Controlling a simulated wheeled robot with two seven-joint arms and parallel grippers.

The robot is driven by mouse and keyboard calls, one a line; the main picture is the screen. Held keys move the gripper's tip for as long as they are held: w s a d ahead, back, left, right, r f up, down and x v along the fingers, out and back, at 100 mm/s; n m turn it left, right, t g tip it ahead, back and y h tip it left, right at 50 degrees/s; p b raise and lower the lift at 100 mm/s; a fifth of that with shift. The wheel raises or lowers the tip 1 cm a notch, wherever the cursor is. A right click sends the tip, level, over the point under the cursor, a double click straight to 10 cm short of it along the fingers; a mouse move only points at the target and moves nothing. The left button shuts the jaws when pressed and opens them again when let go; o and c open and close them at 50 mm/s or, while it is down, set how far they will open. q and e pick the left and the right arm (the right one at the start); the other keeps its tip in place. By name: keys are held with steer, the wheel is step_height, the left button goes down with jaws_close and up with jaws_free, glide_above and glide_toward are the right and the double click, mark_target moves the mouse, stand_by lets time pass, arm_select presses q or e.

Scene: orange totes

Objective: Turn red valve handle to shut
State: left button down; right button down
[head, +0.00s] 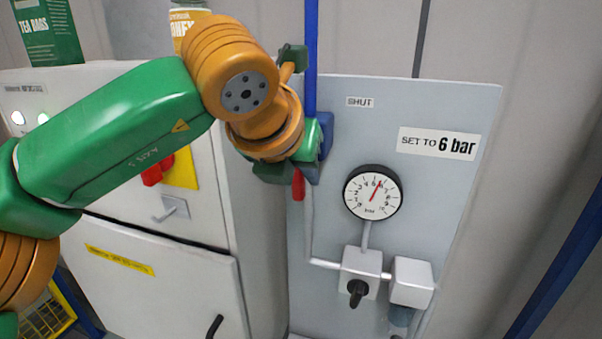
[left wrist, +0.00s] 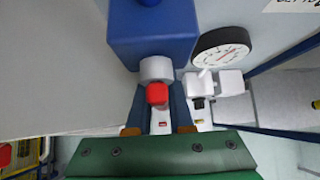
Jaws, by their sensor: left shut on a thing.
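The red valve handle (head: 298,187) hangs below my left gripper (head: 297,168) in the head view, its visible end pointing down. It sits on a blue valve body (head: 326,132) on a blue pipe. In the left wrist view the red handle (left wrist: 157,94) is end-on between the two fingers of my left gripper (left wrist: 158,104), below a grey collar (left wrist: 156,69) and the blue body (left wrist: 152,30). The gripper is shut on the handle. My wrist hides much of the valve in the head view. A SHUT label (head: 360,102) is right of and above the valve. My right gripper is out of view.
A pressure gauge (head: 372,193) is right of the valve, with a black knob (head: 356,290) below it. A "SET TO 6 bar" sign (head: 438,143) is on the grey panel (head: 440,210). A white cabinet (head: 165,290) stands left, with a red switch (head: 153,174) on it.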

arm_select(q)
steer(key=shift+s+d+r+n+h+b, duration=0.1)
steer(key=shift+d+n+h+b, duration=0.5)
steer(key=shift+h, duration=0.4)
steer(key=c, duration=0.8)
jaws_free()
steer(key=shift+a, duration=0.2)
steer(key=b+v, duration=0.1)
steer(key=v, duration=0.6)
